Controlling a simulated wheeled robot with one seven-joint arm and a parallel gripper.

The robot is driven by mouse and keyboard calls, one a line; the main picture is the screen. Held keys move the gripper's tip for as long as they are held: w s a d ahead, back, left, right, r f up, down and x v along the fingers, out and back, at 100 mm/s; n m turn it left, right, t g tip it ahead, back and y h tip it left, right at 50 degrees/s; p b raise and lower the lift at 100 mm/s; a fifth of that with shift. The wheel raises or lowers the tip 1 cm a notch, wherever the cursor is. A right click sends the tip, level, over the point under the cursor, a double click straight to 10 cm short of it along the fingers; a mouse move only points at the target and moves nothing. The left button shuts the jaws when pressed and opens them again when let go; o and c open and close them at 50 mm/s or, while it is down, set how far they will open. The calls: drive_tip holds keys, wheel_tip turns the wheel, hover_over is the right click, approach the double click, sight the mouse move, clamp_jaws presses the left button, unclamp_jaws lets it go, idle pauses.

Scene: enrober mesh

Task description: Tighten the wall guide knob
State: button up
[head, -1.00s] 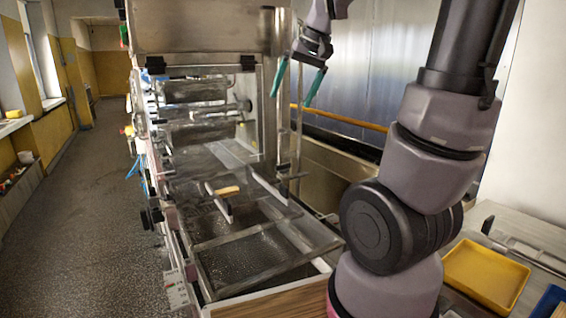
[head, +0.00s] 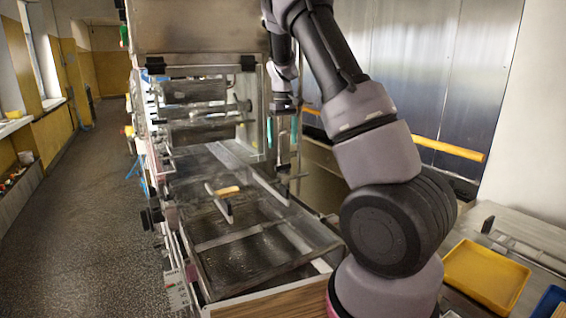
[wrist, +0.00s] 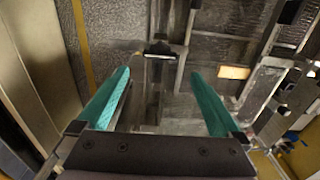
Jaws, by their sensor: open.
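My gripper (head: 281,140) is open and empty, its teal fingers pointing down above the right side of the machine. In the wrist view the fingers (wrist: 160,80) are wide apart. A dark knob-like part (wrist: 158,49) on a metal bracket shows beyond and between the fingertips, apart from them. I cannot tell for certain that it is the wall guide knob. In the head view a metal guide rail (head: 268,187) lies over the belt, with a dark-tipped rod (head: 293,177) at its right side below my gripper. A second rail (head: 222,206) is to its left.
The machine's upright frame and hood (head: 195,30) stand close to my gripper. A yellow pipe (head: 450,148) runs behind my arm. A yellow tray (head: 486,275) is at the lower right.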

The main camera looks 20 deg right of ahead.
sight(283, 165)
wheel_tip(283, 165, down, 9)
drive_tip(key=shift+r, duration=0.2)
drive_tip(key=c, duration=1.2)
